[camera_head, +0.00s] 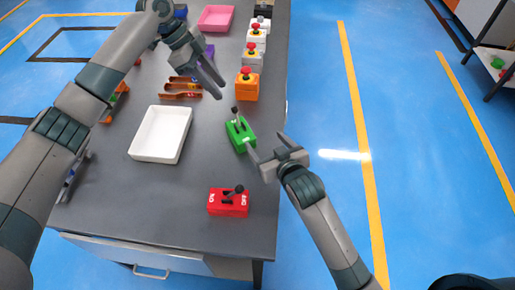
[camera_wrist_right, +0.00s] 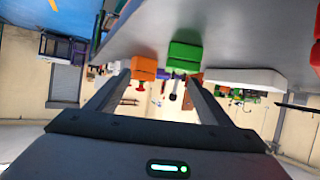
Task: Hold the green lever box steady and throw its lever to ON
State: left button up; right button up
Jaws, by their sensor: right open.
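The green lever box (camera_head: 240,135) sits on the grey table near its right edge. Its dark lever (camera_head: 236,116) leans toward the box's far end in the head view. My right gripper (camera_head: 265,141) is open just to the right of the box, with one finger close to its near right corner; I cannot tell whether it touches. The right wrist view shows the green box (camera_wrist_right: 185,56) and lever (camera_wrist_right: 174,88) upside down, near one fingertip. My left gripper (camera_head: 212,75) is above the table, behind and left of the box, apart from it. Its finger gap is unclear.
A red lever box (camera_head: 229,202) lies nearer the front. An orange button box (camera_head: 247,88) and several white button boxes line the right edge behind. A pink bin (camera_head: 216,18) stands farther back.

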aim_at(236, 127)
jog(key=shift+s+a+r+y, duration=0.2)
jog(key=shift+s+a+y, duration=0.1)
jog(key=shift+s+a, duration=0.3)
jog(key=shift+s+a+r+y, duration=0.15)
jog(key=shift+s+a+y, duration=0.15)
jog(key=shift+s+a, duration=0.3)
jog(key=shift+a+r+n, duration=0.1)
jog(key=shift+a+n, duration=0.2)
jog(key=x, duration=1.7)
jog(key=shift+a+f, duration=0.15)
jog(key=shift+f, duration=0.1)
jog(key=c, duration=1.1)
jog(key=o, duration=0.8)
